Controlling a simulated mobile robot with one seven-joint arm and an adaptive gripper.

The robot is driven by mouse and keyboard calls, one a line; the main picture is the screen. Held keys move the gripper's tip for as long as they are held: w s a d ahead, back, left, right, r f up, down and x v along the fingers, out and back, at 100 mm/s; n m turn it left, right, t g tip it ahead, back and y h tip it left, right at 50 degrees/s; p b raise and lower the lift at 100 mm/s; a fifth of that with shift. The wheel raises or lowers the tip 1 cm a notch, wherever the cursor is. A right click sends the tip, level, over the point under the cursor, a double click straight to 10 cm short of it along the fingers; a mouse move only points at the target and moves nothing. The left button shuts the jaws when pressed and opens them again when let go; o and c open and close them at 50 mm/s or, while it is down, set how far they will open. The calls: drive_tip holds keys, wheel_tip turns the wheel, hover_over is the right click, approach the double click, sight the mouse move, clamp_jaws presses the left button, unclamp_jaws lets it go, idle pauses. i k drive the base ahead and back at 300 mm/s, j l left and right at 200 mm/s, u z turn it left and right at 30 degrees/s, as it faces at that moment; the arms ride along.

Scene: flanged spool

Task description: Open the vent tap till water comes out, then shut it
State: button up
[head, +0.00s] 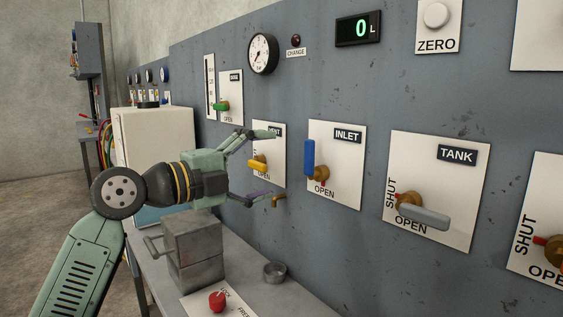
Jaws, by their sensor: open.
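A yellow-handled tap (257,165) on a brass body sits on a white plate (279,157) on the grey panel. The finger of my gripper partly covers the plate's label, so I cannot read it in full or be sure this is the vent tap. Its handle lies roughly level, pointing left. My gripper (258,168) is open, one finger above and one below the yellow handle. I cannot tell whether it touches. A brass spout (278,200) sticks out below the plate. No water shows at it. A small metal cup (275,272) stands on the bench below.
Right of it are the blue-handled INLET tap (309,157) and the grey-handled TANK tap (423,216). A green-handled tap (220,106) is up left. The display (358,29) reads 0 L. A metal block (192,248) and a red knob (217,301) are on the bench.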

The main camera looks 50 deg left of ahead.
sight(259, 163)
drive_tip(key=u, duration=1.5)
